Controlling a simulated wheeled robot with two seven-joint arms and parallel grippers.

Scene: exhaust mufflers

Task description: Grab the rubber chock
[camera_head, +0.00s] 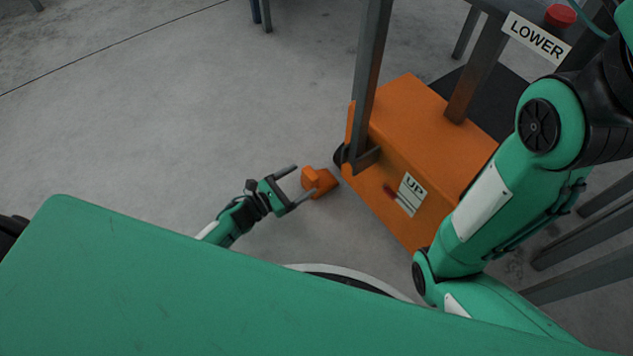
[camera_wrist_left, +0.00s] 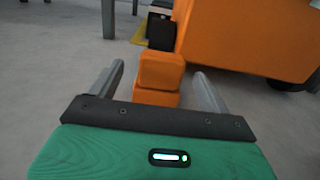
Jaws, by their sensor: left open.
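The rubber chock (camera_head: 321,183) is a small orange block on the grey floor, close to the lower left corner of the orange cart. My left gripper (camera_head: 303,185) is open, low over the floor, with its fingertips pointing at the chock. In the left wrist view the chock (camera_wrist_left: 160,75) shows ahead, in line with the gap between the two fingers (camera_wrist_left: 158,90). I cannot tell whether the fingers reach around its sides. The lower part of the chock is partly hidden behind the gripper's dark front plate. My right arm shows at the right; its gripper is out of view.
The orange cart (camera_head: 400,140) with an UP label and grey posts stands right beside the chock. A red button (camera_head: 560,15) and a LOWER sign (camera_head: 537,38) are at the top right. The floor to the left is clear.

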